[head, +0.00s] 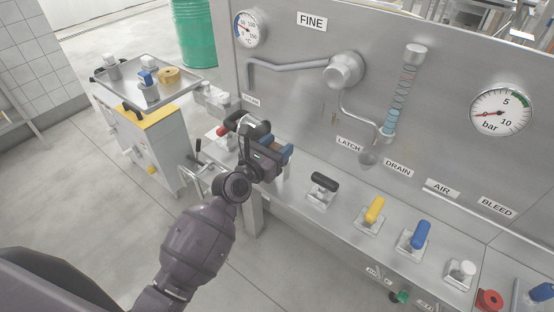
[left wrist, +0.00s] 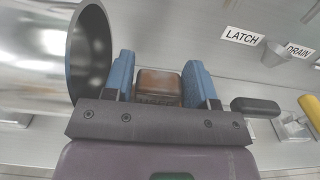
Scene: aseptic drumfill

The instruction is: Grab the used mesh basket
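My left gripper (head: 278,152) is in front of the steel panel, over the bench ledge below the FINE sign. In the left wrist view its two blue fingers (left wrist: 158,80) close in on both sides of a brown block (left wrist: 159,86) with a darker lower part. The block fills the gap between them. I cannot tell whether this block is part of the used mesh basket; no mesh is clearly visible. A shiny open-ended cylinder (left wrist: 92,45) with a dark rim is close to the left of the fingers. My right gripper is not in view.
A row of handles, black (head: 324,182), yellow (head: 375,209) and blue (head: 420,235), stands on the ledge to the right. A tray (head: 190,90) with several small items tops a cart at the left. A green drum (head: 194,35) stands behind. Floor is clear at lower left.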

